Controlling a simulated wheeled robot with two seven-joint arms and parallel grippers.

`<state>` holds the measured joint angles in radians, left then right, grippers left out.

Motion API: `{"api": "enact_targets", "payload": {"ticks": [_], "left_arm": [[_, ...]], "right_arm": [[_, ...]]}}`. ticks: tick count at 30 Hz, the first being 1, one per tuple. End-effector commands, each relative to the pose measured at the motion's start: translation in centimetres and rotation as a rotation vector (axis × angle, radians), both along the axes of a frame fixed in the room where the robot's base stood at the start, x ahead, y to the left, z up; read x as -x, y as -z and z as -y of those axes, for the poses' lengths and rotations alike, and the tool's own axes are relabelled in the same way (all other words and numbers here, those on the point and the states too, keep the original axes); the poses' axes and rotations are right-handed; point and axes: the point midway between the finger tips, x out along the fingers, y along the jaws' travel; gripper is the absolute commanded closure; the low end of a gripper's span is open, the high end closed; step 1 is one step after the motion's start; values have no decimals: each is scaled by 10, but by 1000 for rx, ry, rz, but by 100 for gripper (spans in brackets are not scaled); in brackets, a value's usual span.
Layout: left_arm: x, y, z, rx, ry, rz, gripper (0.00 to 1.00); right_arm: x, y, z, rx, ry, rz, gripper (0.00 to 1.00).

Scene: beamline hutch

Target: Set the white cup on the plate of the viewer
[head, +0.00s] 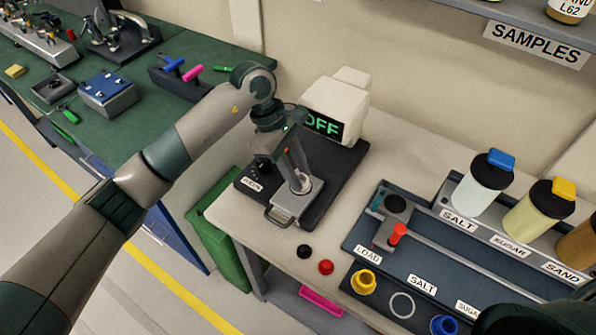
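The viewer is a black base (328,172) with a pale housing and a screen (323,125) on which "OFF" can be read. Its grey metal plate (286,211) is at the front of the base. A small white round thing, which looks like the white cup (303,184), is at the plate, right at my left fingertips. My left gripper (298,178) points down over the plate. The fingers overlap in this view, so I cannot tell whether they grip the cup or stand around it. My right gripper is not in view.
A blue-grey rack (455,262) on the right holds capped jars, a yellow cup (364,281), a blue cup (444,326) and an empty white ring (402,305). Black (304,252) and red (325,267) knobs are at the bench front. A green bench (185,55) with tools stands left.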

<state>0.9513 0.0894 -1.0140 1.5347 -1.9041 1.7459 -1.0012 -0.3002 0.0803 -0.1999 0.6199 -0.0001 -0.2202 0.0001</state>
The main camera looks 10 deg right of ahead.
Motion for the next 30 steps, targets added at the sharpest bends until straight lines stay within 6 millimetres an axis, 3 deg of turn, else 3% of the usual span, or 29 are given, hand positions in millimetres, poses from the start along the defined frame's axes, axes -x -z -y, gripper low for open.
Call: {"api": "enact_targets", "payload": {"ticks": [1, 3, 17, 23, 30], "left_arm": [[0, 0, 0, 1, 0, 1, 61], [0, 0, 0, 1, 0, 1, 51], [-2, -5, -2, 1, -2, 1, 51], [-8, -24, -9, 0, 0, 4, 51], [-19, -65, -23, 0, -2, 6, 51]], "right_arm": [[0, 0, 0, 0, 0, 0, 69], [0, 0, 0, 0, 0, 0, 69], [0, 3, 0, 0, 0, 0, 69], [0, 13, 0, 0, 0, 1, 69], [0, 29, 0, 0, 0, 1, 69]]}}
